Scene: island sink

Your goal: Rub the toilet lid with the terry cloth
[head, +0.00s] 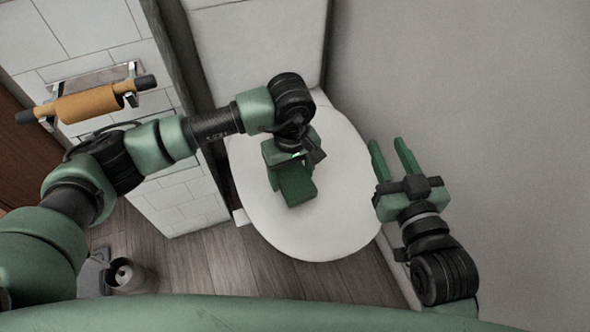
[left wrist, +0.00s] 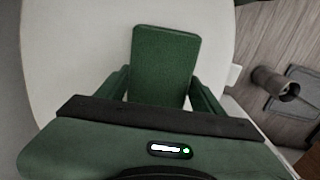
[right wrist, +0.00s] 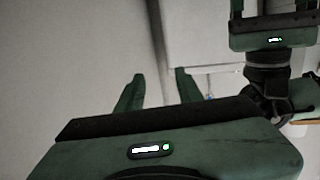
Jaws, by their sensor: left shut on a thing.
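The white toilet lid (head: 330,215) is shut and fills the middle of the head view; it also shows in the left wrist view (left wrist: 75,55). A green block-shaped cloth (head: 297,184) is over the lid, held by my left gripper (head: 290,165). In the left wrist view the cloth (left wrist: 165,60) sits between the two fingers, which close on its sides. I cannot tell whether its underside touches the lid. My right gripper (head: 391,160) is open and empty, to the right of the lid; its parted fingers show in the right wrist view (right wrist: 158,92).
A holder with an orange-brown roll (head: 88,104) is on the white tiled wall (head: 120,45) at left. A grey cylindrical container (head: 132,277) stands on the wood floor (head: 220,270). A plain wall (head: 480,120) bounds the right side.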

